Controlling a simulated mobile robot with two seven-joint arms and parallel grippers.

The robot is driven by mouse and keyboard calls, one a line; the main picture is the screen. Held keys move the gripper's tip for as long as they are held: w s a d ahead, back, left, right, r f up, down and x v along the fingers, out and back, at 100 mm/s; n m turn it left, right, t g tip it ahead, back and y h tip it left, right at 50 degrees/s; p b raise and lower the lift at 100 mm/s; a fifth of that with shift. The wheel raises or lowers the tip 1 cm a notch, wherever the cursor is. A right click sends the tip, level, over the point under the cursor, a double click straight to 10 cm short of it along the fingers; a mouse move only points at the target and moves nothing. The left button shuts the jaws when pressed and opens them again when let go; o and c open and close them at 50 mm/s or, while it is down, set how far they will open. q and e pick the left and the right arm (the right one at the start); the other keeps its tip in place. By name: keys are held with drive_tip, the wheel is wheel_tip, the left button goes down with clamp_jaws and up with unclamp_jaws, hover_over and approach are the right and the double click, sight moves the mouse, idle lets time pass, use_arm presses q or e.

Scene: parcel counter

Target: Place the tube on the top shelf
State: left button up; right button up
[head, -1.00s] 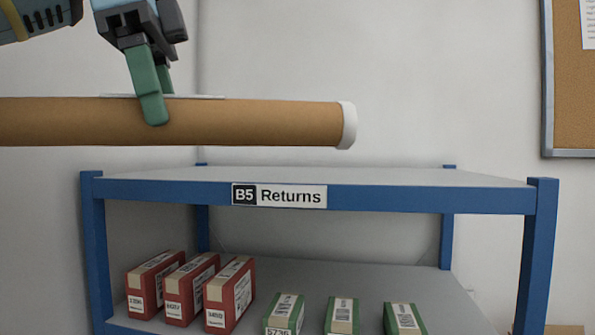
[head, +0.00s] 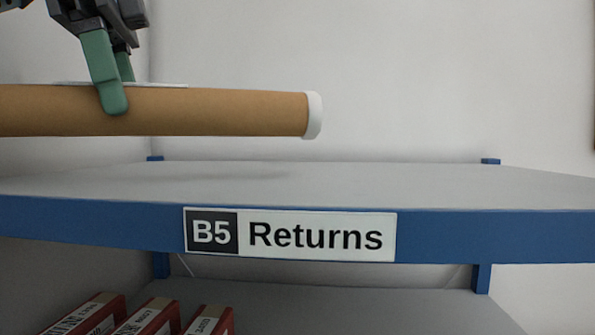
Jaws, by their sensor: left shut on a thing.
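A brown cardboard tube (head: 220,112) with a white end cap (head: 314,115) lies level across the left of the head view, its left end out of frame. My left gripper (head: 115,95) is shut on the tube from above, with its green fingers on either side of it. The tube is held above the top shelf (head: 380,185), with a gap between them, and a faint shadow shows on the shelf beneath. The shelf is grey with a blue front beam and bears a "B5 Returns" label (head: 290,234). My right gripper is not in view.
The visible top shelf is bare. Blue post tops stand at its back corners, including the back right one (head: 490,161), with a plain wall behind. On the lower shelf (head: 370,305), red boxes (head: 150,318) stand at the left.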

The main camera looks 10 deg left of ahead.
sight(272, 122)
use_arm(q)
drive_tip(key=shift+s+d+r, duration=0.1)
drive_tip(key=shift+d, duration=0.3)
drive_tip(key=w+d, duration=0.2)
drive_tip(key=d, duration=0.2)
drive_tip(key=w+d+f, duration=0.1)
drive_tip(key=w+d, duration=0.1)
drive_tip(key=d, duration=0.2)
drive_tip(key=w+d, duration=0.3)
drive_tip(key=d, duration=0.2)
drive_tip(key=shift+f, duration=0.2)
drive_tip(key=shift+w+d, duration=0.1)
drive_tip(key=shift+d, duration=0.05)
drive_tip(key=shift+w+d+f, duration=0.15)
drive_tip(key=shift+d+f, duration=0.05)
drive_tip(key=shift+f, duration=0.4)
drive_tip(key=shift+a+f, duration=0.2)
drive_tip(key=shift+f, duration=1)
